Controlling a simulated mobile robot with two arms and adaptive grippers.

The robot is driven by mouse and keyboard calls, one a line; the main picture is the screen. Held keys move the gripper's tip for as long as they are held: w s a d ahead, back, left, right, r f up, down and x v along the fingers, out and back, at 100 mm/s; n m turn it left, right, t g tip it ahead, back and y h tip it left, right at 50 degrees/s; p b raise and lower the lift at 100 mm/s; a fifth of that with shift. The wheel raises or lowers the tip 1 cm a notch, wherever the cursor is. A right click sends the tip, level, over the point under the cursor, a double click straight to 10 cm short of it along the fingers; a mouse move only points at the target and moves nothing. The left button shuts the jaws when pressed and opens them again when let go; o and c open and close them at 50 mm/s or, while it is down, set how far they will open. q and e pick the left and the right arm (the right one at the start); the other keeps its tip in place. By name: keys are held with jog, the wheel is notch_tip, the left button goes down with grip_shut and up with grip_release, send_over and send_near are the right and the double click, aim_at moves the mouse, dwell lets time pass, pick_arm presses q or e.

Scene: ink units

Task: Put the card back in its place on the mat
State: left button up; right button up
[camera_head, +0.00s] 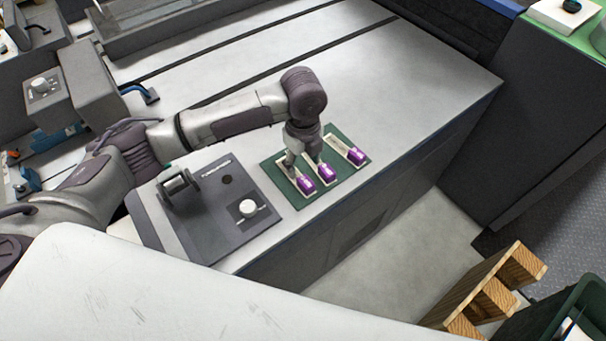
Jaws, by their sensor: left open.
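A green mat (281,189) lies on the light worktop near its front edge. Three pale narrow cards lie on it side by side, each with a purple block at its near end: the left card (289,172), the middle card (317,173) and the right card (340,145). My left gripper (304,163) points down over the left and middle cards with its fingers apart. It hides the far parts of these two cards. I cannot tell whether a finger touches either card. My right gripper is out of view.
A dark grey panel (215,225) with a white knob (248,208) and a roller stands left of the mat. The worktop (400,75) behind and right of the mat is mostly clear. A wooden pallet (487,290) and a green bin (560,310) stand at lower right.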

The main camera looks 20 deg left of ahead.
aim_at(303, 178)
pick_arm(q)
jog(key=shift+r, duration=2.3)
